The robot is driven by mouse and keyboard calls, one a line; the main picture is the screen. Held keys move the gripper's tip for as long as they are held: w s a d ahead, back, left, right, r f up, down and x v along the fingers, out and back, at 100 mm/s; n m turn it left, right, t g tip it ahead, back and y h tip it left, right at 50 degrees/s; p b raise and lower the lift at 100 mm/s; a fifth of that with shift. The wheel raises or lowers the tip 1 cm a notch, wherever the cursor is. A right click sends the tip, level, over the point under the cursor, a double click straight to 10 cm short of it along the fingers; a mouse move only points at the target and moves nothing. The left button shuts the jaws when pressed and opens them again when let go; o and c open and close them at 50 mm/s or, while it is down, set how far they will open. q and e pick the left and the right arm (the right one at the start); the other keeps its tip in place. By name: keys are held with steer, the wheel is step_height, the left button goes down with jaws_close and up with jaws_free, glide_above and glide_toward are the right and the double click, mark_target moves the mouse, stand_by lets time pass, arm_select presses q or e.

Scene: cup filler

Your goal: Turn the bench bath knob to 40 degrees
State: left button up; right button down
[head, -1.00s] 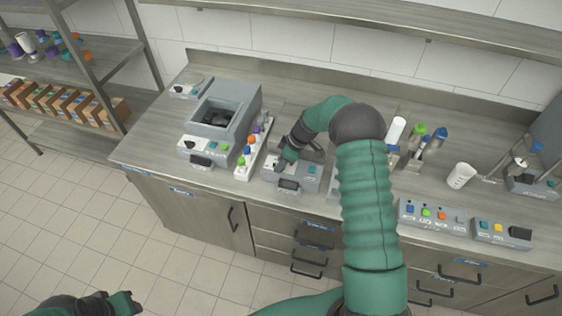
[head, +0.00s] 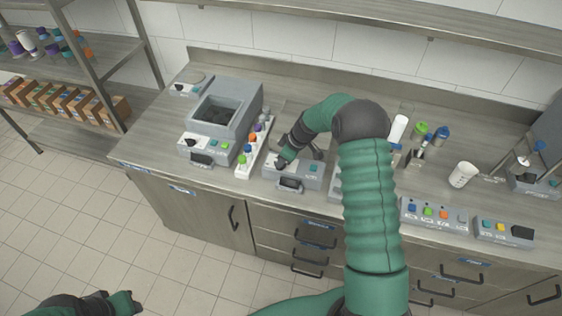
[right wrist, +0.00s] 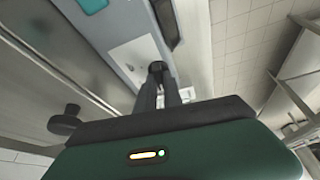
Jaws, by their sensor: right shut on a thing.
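A small grey bench unit (head: 310,169) stands near the front of the counter, with a teal button and a dark display. My right gripper (head: 281,161) reaches down to its left front part. In the right wrist view the fingers (right wrist: 160,82) are shut on a black knob (right wrist: 157,67) on a white dial panel (right wrist: 133,55). The dial marks are too small to read. To its left stands a larger grey bath-like unit (head: 245,92) with an open well and its own black knob (head: 190,142). My left gripper (head: 112,301) is low at the lower left, away from the counter.
A rack of coloured-cap bottles (head: 243,170) stands close to the left of the small unit. A white cup (head: 462,174) and button boxes (head: 433,215) are to the right. Shelves (head: 65,60) stand at the left. The floor in front is clear.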

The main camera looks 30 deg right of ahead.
steer(key=m+h+b, duration=0.1)
steer(key=m, duration=0.1)
steer(key=shift+s+f+m, duration=0.1)
steer(key=shift+m, duration=0.2)
steer(key=m+h, duration=0.1)
steer(key=m, duration=0.1)
steer(key=shift+a+m, duration=0.1)
steer(key=shift+m, duration=0.3)
steer(key=m+h+p, duration=0.1)
steer(key=m, duration=0.3)
steer(key=shift+h+p, duration=0.3)
steer(key=shift+m, duration=0.3)
steer(key=shift+a, duration=0.1)
steer(key=c, duration=1.5)
jaws_free()
